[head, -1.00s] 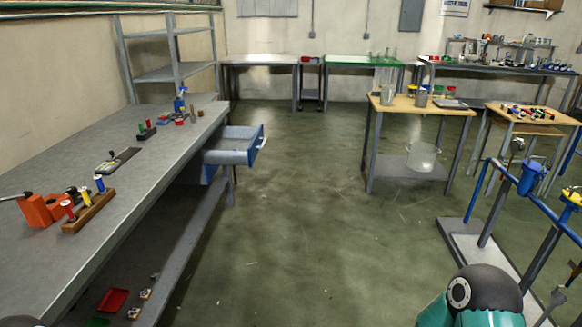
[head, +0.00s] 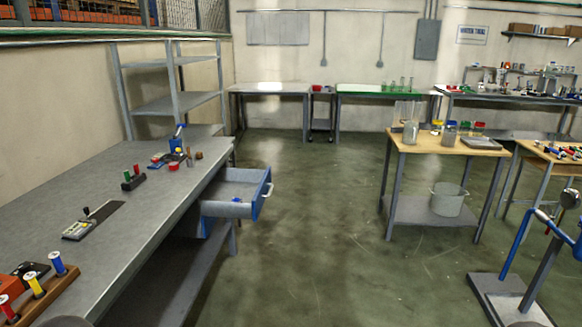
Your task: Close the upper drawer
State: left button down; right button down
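The upper drawer (head: 236,209) is blue with a grey inside and stands pulled out from under the right edge of the long grey workbench (head: 150,215). Its blue front (head: 262,190) carries a light handle (head: 268,189) and faces right. A small blue object (head: 236,199) lies inside the drawer. Below it, a blue part (head: 207,228) shows in shadow under the bench. Neither of my grippers is in view, and neither is near the drawer in this picture.
Open floor (head: 320,260) lies right of the drawer. A wooden-topped table (head: 450,142) with jars and a bucket (head: 447,199) on its lower shelf stands further right. A blue-and-grey stand (head: 545,265) is at the right edge. Bench tools include a spool rack (head: 45,300).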

aim_at(252, 186)
jog(key=z, duration=0.1)
jog(key=i, duration=1.35)
jog(key=u, duration=0.25)
jog(key=i, duration=1.8)
jog(key=u, duration=0.25)
